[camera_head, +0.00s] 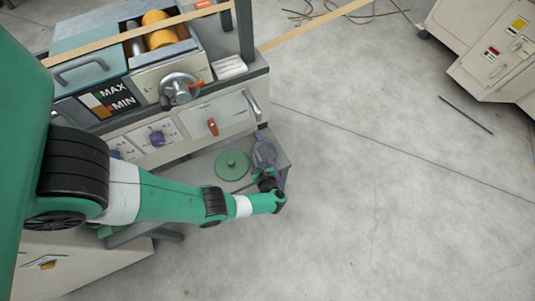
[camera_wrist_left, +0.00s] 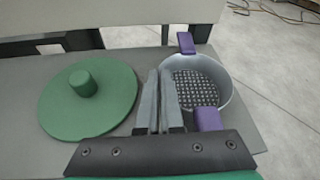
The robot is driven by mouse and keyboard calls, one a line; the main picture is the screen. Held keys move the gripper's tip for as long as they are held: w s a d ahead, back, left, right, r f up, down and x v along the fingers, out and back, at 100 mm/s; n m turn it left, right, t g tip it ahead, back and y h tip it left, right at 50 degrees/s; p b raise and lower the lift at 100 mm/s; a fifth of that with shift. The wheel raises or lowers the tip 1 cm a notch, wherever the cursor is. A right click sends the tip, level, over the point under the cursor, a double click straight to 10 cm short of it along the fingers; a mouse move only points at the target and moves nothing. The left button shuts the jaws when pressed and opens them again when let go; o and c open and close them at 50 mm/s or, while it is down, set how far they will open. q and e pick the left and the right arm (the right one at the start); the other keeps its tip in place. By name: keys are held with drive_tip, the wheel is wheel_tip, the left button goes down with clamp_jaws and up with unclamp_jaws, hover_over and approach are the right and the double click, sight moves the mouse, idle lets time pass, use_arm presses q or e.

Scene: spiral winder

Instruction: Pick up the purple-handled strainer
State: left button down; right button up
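The strainer (camera_wrist_left: 198,80) is a grey round pan with a perforated bottom and two purple handles. One purple handle (camera_wrist_left: 186,42) is on its far side and the other purple handle (camera_wrist_left: 208,118) is on its near side. It also shows in the head view (camera_head: 264,153) on the low shelf, partly hidden by my left gripper (camera_head: 267,178). In the left wrist view, the fingers of my left gripper (camera_wrist_left: 160,98) are together with nothing visible between them. They are just left of the strainer and its near handle. My right gripper is out of view.
A green round lid with a knob (camera_wrist_left: 83,98) lies left of the fingers on the grey shelf (camera_wrist_left: 25,78). The winder machine (camera_head: 165,85) rises behind the shelf. The shelf's right edge is close to the strainer, with open floor (camera_head: 380,190) beyond.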

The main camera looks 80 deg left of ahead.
use_arm(q)
drive_tip(key=shift+f, duration=0.15)
drive_tip(key=shift+r+p, duration=0.5)
drive_tip(key=shift+r, duration=0.05)
wheel_tip(320, 180, up, 3)
drive_tip(key=p, duration=0.2)
drive_tip(key=shift+w+d+p, duration=0.1)
drive_tip(key=shift+p, duration=0.2)
drive_tip(key=s+d+r+p, duration=0.9)
drive_tip(key=d, duration=0.1)
drive_tip(key=shift+d, duration=0.3)
